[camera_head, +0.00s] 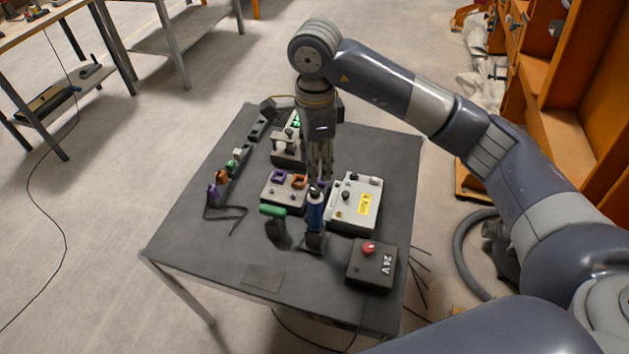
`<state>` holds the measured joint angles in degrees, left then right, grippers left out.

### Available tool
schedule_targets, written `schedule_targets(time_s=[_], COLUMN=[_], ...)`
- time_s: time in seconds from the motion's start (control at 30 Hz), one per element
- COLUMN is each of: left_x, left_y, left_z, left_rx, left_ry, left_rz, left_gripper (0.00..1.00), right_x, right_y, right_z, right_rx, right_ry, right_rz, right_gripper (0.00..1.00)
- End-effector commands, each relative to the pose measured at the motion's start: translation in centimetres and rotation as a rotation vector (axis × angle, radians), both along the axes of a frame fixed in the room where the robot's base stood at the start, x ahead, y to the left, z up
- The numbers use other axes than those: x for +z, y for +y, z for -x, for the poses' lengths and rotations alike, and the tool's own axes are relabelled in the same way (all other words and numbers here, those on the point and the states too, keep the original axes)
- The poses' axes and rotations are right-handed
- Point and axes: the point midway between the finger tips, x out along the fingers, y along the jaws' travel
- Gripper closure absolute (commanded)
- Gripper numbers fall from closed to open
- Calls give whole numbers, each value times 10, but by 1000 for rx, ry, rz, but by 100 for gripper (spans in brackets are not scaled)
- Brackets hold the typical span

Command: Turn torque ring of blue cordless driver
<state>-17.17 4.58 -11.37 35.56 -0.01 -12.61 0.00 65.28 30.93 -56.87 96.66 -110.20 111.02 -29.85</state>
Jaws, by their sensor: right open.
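The blue cordless driver (315,214) stands upright in a dark holder near the middle of the dark table (263,277). I cannot tell whether the fingers touch the driver. The torque ring is too small to make out clearly. My left gripper is not in view.
A green-handled tool (272,211) stands close left of the driver. A grey box with a yellow label (362,204) is to the right, and a dark 24V box (371,266) is in front right. A box with orange and purple parts (270,194) lies behind left.

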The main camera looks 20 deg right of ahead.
Motion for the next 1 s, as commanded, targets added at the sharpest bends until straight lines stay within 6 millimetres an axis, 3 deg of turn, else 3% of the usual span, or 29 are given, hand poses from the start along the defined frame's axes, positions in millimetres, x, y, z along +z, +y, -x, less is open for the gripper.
schedule_targets(time_s=[0.4,0.6,0.83,1.0], left_x=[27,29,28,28], left_y=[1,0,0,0], left_z=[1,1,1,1], left_rx=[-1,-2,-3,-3], left_ry=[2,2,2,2], left_rz=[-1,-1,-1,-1], left_gripper=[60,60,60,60], right_x=[-71,-83,-84,-84], right_y=[1,1,1,1], right_z=[1,0,0,0], right_rx=[-1,1,1,1], right_ry=[5,1,1,1], right_rz=[-3,-4,-4,-4], right_gripper=[60,60,60,96])
